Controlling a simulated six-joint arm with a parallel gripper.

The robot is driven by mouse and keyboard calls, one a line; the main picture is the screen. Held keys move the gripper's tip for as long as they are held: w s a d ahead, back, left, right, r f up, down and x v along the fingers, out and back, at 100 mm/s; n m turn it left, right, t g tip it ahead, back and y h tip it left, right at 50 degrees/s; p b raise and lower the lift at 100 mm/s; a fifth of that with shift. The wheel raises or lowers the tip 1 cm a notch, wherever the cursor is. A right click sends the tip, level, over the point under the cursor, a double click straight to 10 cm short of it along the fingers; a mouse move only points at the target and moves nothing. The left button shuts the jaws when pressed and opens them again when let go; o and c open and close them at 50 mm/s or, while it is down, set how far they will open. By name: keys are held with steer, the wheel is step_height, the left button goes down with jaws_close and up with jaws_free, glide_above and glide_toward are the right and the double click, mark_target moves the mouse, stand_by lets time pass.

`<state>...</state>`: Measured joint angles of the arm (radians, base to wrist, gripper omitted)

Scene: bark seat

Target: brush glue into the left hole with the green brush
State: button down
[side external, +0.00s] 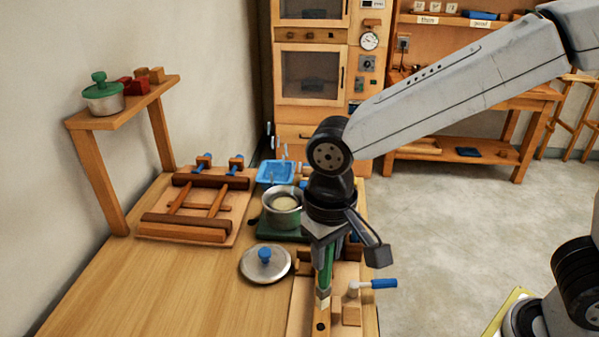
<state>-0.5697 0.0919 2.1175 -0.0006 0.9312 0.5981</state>
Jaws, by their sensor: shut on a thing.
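My gripper (324,240) points down above the wooden work at the front right of the bench. It is shut on the green brush (325,268), which hangs roughly upright with its lower end close over a pale wooden piece (322,331). A dark round hole (321,326) shows in that piece, just in front of the brush. Whether the brush tip touches the wood, and any other hole behind it, I cannot tell. An open metal pot (283,222) with pale contents, probably the glue, stands on a green base behind and left of my gripper.
A metal lid with a blue knob (265,263) lies left of the brush. A blue-handled clamp (380,284) stands close right. A wooden frame (195,208) and a blue tray (276,172) lie farther back. The front left bench is clear.

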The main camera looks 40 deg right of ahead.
mark_target(324, 286)
steer(key=shift+f, duration=0.15)
steer(key=shift+f, duration=3.35)
steer(key=shift+r, duration=0.15)
